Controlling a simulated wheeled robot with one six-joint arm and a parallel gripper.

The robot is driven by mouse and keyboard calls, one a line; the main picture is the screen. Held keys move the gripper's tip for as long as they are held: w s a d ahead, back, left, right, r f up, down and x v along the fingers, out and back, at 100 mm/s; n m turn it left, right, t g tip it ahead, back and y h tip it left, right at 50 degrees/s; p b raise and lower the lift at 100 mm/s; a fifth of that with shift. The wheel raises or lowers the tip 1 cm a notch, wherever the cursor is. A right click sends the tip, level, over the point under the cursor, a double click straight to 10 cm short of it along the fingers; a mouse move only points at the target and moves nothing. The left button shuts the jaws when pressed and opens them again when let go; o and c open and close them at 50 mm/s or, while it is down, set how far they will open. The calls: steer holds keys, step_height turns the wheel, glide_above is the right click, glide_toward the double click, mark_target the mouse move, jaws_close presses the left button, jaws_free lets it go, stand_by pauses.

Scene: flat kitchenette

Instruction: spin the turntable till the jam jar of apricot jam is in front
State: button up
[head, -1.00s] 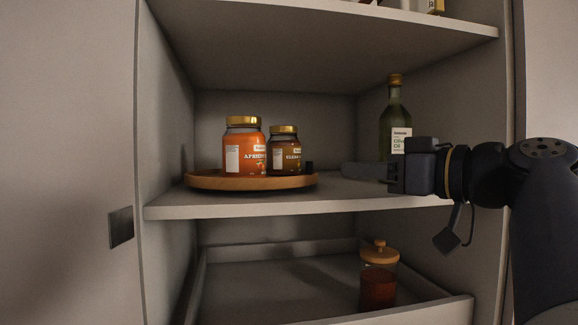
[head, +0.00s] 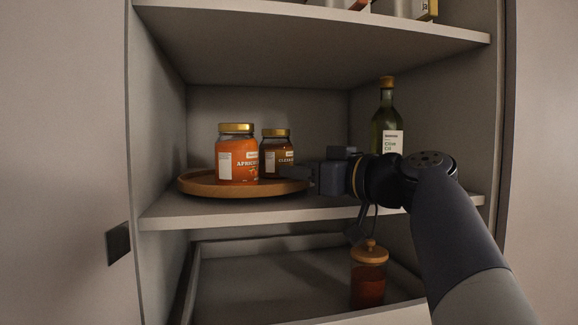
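The round wooden turntable (head: 195,189) sits on the middle shelf, toward its left. The jar of apricot jam (head: 238,160), orange with a gold lid, stands on it near the front, its name partly facing me. A darker jar with a gold lid (head: 276,152) stands behind it to the right. My gripper (head: 290,174) reaches in from the right, pointing left, with its fingers at the turntable's right side. It overlaps the lower right of the dark jar in the picture. I cannot tell whether it touches the turntable or the jar, or how far its fingers are apart.
An olive oil bottle (head: 388,118) stands on the same shelf at the right, behind my arm. The shelf above (head: 300,22) limits height. A lidded jar (head: 368,278) stands in the drawer below. The shelf's left wall is close to the turntable.

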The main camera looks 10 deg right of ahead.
steer(key=shift+c, duration=0.5)
jaws_close()
